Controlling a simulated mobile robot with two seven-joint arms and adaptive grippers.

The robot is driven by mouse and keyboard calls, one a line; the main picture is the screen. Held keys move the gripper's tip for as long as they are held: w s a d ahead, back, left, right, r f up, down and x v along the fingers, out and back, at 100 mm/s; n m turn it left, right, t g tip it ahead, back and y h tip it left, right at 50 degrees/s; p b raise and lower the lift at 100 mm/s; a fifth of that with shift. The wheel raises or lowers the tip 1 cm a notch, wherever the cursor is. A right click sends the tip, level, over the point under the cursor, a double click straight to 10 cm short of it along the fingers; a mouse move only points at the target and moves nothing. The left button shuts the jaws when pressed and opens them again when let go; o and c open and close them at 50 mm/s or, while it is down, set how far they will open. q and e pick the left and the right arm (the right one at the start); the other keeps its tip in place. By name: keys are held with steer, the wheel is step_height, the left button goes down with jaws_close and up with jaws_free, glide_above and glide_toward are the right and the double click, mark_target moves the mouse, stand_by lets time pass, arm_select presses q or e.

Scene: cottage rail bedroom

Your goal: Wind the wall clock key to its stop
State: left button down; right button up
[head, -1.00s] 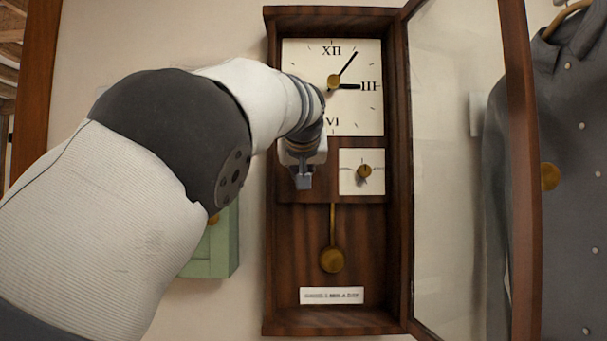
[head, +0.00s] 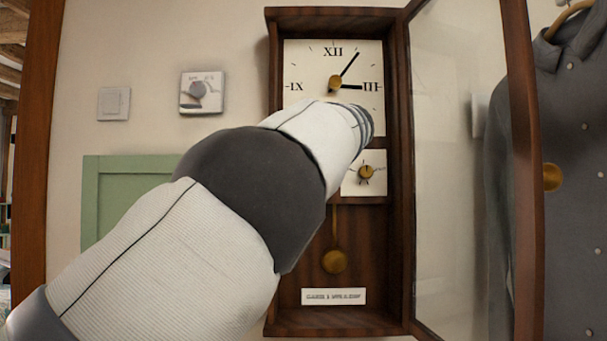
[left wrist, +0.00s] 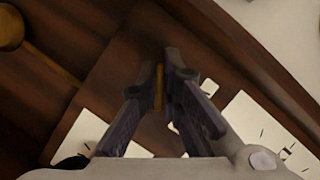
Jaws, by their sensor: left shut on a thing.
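The wall clock (head: 334,18) has a white face (head: 309,65) in a dark wooden case. Below the face is a small white dial (head: 352,186) with a brass knob (head: 366,172). My left arm crosses in front and hides my left gripper in the head view. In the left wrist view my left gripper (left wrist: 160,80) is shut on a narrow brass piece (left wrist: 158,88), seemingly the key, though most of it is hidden. The clock's pale panels show behind the fingers, and the brass pendulum bob (left wrist: 10,28) is at upper left. My right gripper is out of view.
The clock's glazed door (head: 525,170) stands open on the right, beside a hanging grey shirt (head: 580,200).

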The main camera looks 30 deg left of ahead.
arm_select(q)
steer(key=m+y, duration=0.2)
steer(key=m, duration=0.2)
steer(key=shift+m, duration=0.4)
steer(key=shift+f, duration=0.15)
stand_by(0.4)
steer(key=c, duration=1.8)
jaws_free()
steer(key=shift+t, duration=0.3)
steer(key=v, duration=0.7)
steer(key=shift+d, duration=0.25)
